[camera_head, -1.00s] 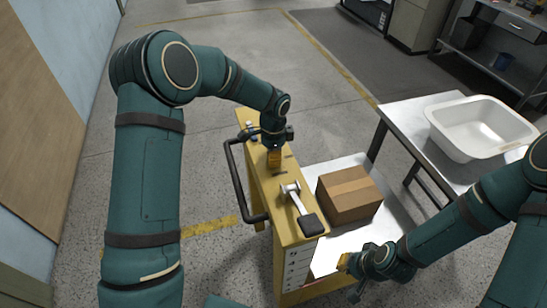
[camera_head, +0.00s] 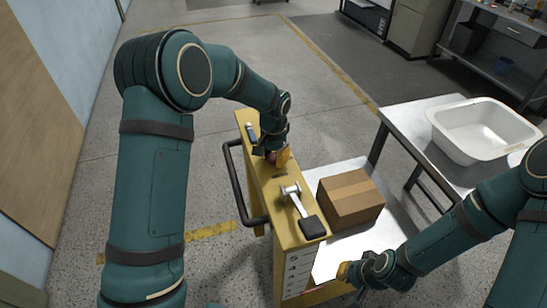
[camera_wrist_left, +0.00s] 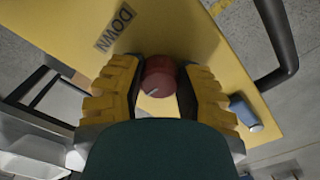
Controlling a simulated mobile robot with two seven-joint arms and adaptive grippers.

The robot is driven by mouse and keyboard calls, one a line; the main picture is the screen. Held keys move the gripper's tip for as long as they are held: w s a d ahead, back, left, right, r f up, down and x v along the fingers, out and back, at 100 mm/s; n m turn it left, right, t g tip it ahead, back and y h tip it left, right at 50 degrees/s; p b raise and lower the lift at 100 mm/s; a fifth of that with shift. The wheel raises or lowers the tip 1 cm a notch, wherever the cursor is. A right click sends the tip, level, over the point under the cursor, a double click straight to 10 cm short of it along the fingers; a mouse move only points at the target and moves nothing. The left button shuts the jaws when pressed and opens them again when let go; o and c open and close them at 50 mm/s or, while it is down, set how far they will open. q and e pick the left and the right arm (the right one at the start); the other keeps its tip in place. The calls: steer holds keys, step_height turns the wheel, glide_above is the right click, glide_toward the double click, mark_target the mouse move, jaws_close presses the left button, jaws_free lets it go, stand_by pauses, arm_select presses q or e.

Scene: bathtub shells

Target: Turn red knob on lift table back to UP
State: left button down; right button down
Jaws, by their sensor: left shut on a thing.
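The red knob (camera_wrist_left: 158,76) is on the yellow top panel of the lift table (camera_head: 284,227). A pale line marks the knob's face. The word DOWN (camera_wrist_left: 115,27) is printed on the panel beside it; an UP label is not visible. My left gripper (camera_head: 277,157) is on the panel from above. In the left wrist view its yellow ribbed fingers (camera_wrist_left: 158,92) stand on both sides of the knob, shut on it. In the head view the gripper hides most of the knob. My right gripper (camera_head: 347,275) is low near the table's front; its opening is unclear.
A lever with a black pad (camera_head: 311,227) stands on the same panel, nearer me. A black handle (camera_head: 237,190) runs along the panel's left side. A blue-grey part (camera_head: 251,131) sits at its far end. A cardboard box (camera_head: 350,199) rests on the platform. A white tub (camera_head: 483,125) stands on the right table.

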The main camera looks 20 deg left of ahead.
mark_target(273, 156)
arm_select(q)
steer(key=shift+s+f+n, duration=0.1)
steer(key=shift+s+n, duration=0.05)
steer(key=shift+n, duration=0.25)
steer(key=c, duration=0.6)
jaws_free()
steer(key=shift+o, duration=0.2)
step_height(273, 156, up, 12)
